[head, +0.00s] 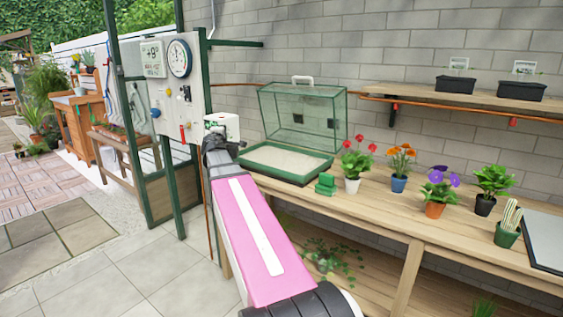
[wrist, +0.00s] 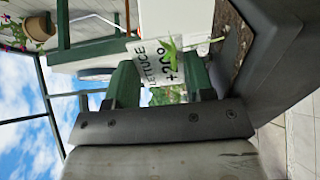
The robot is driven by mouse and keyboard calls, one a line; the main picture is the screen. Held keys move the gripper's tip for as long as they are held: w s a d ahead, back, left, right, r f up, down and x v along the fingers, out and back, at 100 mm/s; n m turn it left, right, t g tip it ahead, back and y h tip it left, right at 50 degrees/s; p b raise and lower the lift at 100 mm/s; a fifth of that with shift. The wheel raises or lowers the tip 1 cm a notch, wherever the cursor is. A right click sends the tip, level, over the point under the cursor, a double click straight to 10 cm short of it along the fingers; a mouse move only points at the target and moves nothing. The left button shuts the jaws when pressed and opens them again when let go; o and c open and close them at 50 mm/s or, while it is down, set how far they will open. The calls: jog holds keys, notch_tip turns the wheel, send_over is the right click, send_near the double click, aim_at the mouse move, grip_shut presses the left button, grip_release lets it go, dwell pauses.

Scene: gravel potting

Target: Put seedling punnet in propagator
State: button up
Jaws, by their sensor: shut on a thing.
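The seedling punnet (wrist: 262,62) is dark, with soil, a small green seedling (wrist: 172,50) and a white card (wrist: 157,68) reading "LETTUCE" and "+20°". It shows on its side in the wrist view, at the right. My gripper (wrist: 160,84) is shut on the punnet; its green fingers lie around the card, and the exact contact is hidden. The propagator (head: 253,168) stands on the bench, a green tray with pale filling. Its clear lid (head: 303,118) is raised open behind.
Flowerpots (head: 398,184) and a small green block (head: 325,184) stand on the wooden bench (head: 385,215) right of the propagator. Two dark labelled punnets (head: 456,85) sit on the wall shelf (head: 420,98). A panel with dials (head: 178,95) and a green-framed glass screen stand left.

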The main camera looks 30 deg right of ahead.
jog(key=s+d+r+m+g+h, duration=0.3)
jog(key=d+g+h, duration=0.1)
jog(key=d, duration=0.3)
jog(key=s+d+r+m+g+h, duration=0.2)
jog(key=s+d+m+g+h, duration=0.15)
jog(key=d, duration=0.45)
jog(key=w+d+f, duration=0.2)
jog(key=d+f, duration=0.8)
jog(key=shift+w+d+f, duration=0.25)
jog(key=shift+d+f, duration=0.05)
jog(key=shift+f, duration=0.05)
jog(key=shift+f, duration=0.15)
jog(key=o, duration=1.4)
jog(key=shift+c, duration=0.2)
jog(key=v, duration=1.2)
jog(key=shift+r, duration=0.4)
